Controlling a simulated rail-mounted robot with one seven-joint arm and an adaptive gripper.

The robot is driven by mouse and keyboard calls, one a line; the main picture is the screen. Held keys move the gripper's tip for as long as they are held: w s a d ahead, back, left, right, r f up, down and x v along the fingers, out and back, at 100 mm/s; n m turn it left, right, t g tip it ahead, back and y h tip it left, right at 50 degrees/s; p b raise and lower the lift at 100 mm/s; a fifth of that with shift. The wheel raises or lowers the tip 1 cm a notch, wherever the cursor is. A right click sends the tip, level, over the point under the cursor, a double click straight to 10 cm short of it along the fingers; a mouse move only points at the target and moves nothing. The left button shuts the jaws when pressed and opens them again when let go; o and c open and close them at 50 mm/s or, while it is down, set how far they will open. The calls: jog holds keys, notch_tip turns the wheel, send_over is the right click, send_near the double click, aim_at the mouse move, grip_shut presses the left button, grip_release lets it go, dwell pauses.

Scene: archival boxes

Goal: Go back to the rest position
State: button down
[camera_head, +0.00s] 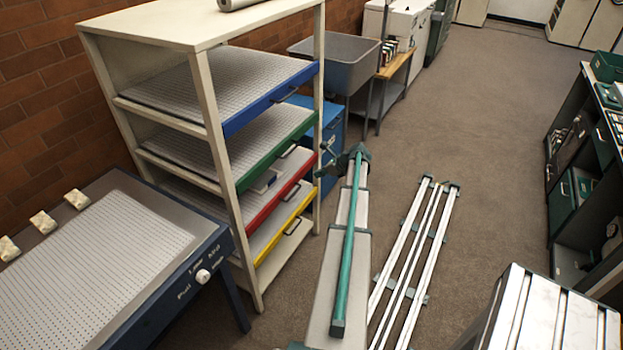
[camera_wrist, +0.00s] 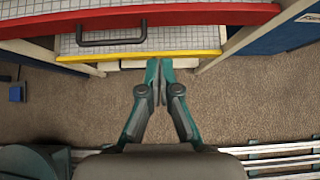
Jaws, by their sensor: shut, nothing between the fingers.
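My gripper (camera_wrist: 158,80) is in the middle of the wrist view, with its teal and dark fingers closed together and nothing between them. In that picture the fingertips lie just below the front edge of the yellow drawer (camera_wrist: 190,55). The red drawer (camera_wrist: 140,18) lies above it, and a dark handle (camera_wrist: 112,34) shows between them.
The rack also holds a blue drawer (camera_head: 270,95) and a green drawer (camera_head: 275,151). A perforated table (camera_head: 205,260) stands at the left. A grey sink (camera_head: 345,70) and a blue cabinet (camera_head: 325,130) are behind. Dark shelving (camera_head: 565,190) stands at the right.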

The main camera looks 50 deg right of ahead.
jog(key=s+a+f+n+g, duration=0.2)
jog(key=s+a+n, duration=0.2)
jog(key=s+n, duration=0.3)
jog(key=s+a+f+n+g+y, duration=0.15)
jog(key=a+f+n, duration=0.4)
jog(key=a, duration=0.55)
jog(key=a+f+n+g, duration=0.3)
jog(key=a+f+n, duration=0.25)
jog(key=a, duration=0.65)
jog(key=s+a+f+n+g+y, duration=0.15)
jog(key=a+f+n, duration=0.35)
jog(key=a, duration=0.6)
jog(key=s+a+f+n+g+h, duration=0.1)
jog(key=s+a+f+n+g, duration=0.1)
jog(key=s+a+n, duration=0.2)
jog(key=s+a+f+n+g+h, duration=0.1)
jog(key=s+a+f+n+g, duration=0.1)
jog(key=s+a, duration=0.8)
jog(key=s+a+f+n+g+h, duration=0.2)
jog(key=s+a+n, duration=0.3)
jog(key=a, duration=0.9)
jog(key=shift+s+a+f+n+g, duration=0.3)
jog(key=shift+s+f+g, duration=0.2)
jog(key=shift+s+g, duration=0.6)
